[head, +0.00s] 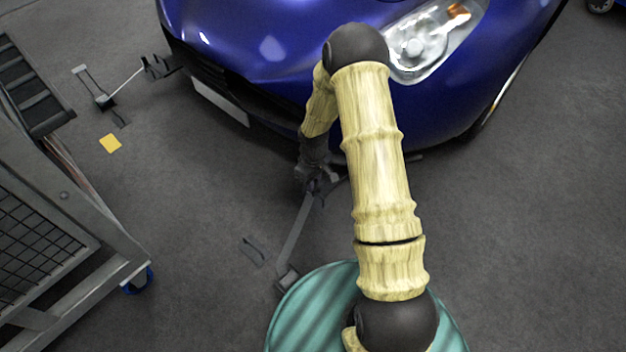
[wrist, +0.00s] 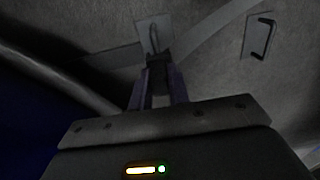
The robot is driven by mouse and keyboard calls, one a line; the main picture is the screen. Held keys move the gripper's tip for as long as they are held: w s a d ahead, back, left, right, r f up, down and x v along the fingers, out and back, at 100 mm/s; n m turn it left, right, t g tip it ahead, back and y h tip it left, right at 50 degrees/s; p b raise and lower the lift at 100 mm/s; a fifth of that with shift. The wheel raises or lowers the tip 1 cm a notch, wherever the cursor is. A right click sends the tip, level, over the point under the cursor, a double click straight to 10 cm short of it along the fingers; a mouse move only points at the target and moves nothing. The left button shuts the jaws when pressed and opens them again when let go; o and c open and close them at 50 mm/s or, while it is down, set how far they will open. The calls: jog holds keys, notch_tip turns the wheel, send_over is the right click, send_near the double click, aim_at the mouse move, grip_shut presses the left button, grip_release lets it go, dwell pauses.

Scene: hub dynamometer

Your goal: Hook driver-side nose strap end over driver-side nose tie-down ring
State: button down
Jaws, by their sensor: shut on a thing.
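My gripper (head: 318,184) is low in front of the blue car's nose, just below the bumper edge in the head view. A grey strap (head: 296,230) runs from a dark floor anchor (head: 288,279) up to it. In the wrist view the fingers (wrist: 158,88) are shut on the dark strap end (wrist: 157,62). A small grey plate with a thin hook shape (wrist: 153,35) shows just beyond the fingertips. A grey strap band (wrist: 215,28) crosses behind. I cannot make out the driver-side tie-down ring; my arm and the shadow under the bumper cover that area.
The blue car (head: 260,45) fills the top. Another strap (head: 126,81) runs from a floor anchor (head: 104,101) to the nose at left. A metal frame cart (head: 75,215) stands at left. A yellow square (head: 110,143) lies on the floor. The floor at right is clear.

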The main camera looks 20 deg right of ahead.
jog(key=shift+f, duration=0.25)
jog(key=c, duration=1.3)
grip_release()
jog(key=shift+o, duration=0.2)
jog(key=shift+r, duration=0.1)
notch_tip(320, 180, up, 17)
jog(key=p, duration=1)
jog(key=shift+r, duration=0.1)
